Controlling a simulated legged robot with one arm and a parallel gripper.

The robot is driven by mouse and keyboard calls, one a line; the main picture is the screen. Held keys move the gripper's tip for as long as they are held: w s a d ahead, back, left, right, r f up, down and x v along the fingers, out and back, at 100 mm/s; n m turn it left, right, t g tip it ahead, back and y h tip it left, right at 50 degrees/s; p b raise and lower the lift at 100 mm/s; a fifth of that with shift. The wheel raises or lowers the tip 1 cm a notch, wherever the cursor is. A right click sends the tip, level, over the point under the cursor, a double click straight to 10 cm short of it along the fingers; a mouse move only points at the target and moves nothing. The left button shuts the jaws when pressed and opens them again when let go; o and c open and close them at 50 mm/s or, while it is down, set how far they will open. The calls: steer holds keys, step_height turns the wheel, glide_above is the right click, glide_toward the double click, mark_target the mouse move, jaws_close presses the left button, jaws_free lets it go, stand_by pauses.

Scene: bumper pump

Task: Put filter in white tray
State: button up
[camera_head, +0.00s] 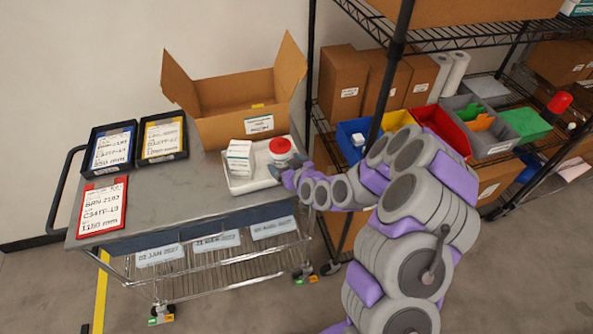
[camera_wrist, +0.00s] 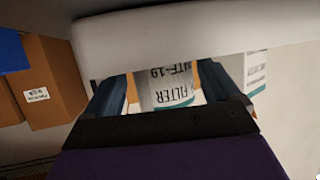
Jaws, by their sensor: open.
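The filter (camera_head: 280,148) is a white round can with a red top, standing in the white tray (camera_head: 240,187) on the cart. In the wrist view its white side with the word FILTER (camera_wrist: 170,92) shows between my two fingers. My gripper (camera_head: 279,170) is at the tray's right front side, low beside the filter. It is open, with a finger to either side of the can in the wrist view; I cannot tell whether they touch it. A pale band, seemingly the tray rim (camera_wrist: 190,30), crosses the top of the wrist view.
A white box (camera_head: 239,158) stands in the tray left of the filter. An open cardboard box (camera_head: 240,110) is behind. Two dark bins (camera_head: 163,137) and a red-framed card (camera_head: 102,208) lie left on the cart. A wire shelf with coloured bins (camera_head: 440,130) stands right.

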steer(key=p+v, duration=0.2)
steer(key=v, duration=0.4)
steer(key=shift+s+d+r, duration=0.2)
steer(key=shift+d+r, duration=0.05)
steer(key=shift+s+d+r+p, duration=0.1)
steer(key=shift+s+d+p, duration=0.1)
steer(key=shift+p, duration=0.55)
steer(key=shift+s+d+r+p, duration=0.2)
steer(key=shift+s+p, duration=0.4)
steer(key=shift+p, duration=0.45)
